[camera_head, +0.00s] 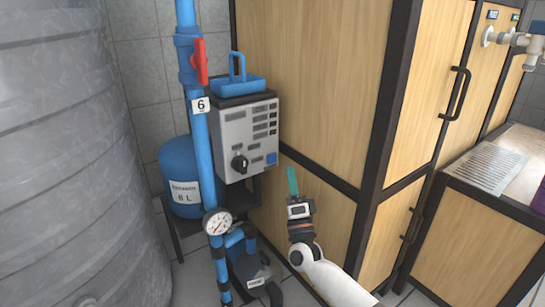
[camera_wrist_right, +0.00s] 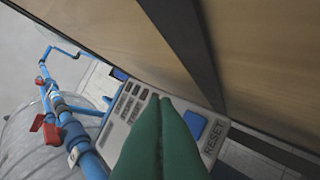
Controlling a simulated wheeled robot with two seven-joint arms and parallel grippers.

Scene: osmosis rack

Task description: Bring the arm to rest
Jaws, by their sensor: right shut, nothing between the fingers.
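My right gripper (camera_head: 292,181) shows in the head view with its teal fingers shut together and nothing held. It stands in front of the wooden cabinet, to the right of and a little below the grey control box (camera_head: 249,137). In the right wrist view the shut green fingers (camera_wrist_right: 163,112) cover part of the box's panel (camera_wrist_right: 126,104). A blue square button (camera_wrist_right: 195,124) and the word RESET show beside them. Whether the fingers touch anything is not clear, but the head view shows a gap to the box. My left gripper is in neither view.
A blue pipe (camera_head: 205,150) with a red-handled valve (camera_head: 200,62) and a gauge (camera_head: 217,222) stands left of the box. A large grey tank (camera_head: 75,160) fills the left side. The wooden cabinet (camera_head: 310,80) stands close behind my right gripper. A pump (camera_head: 252,270) sits low.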

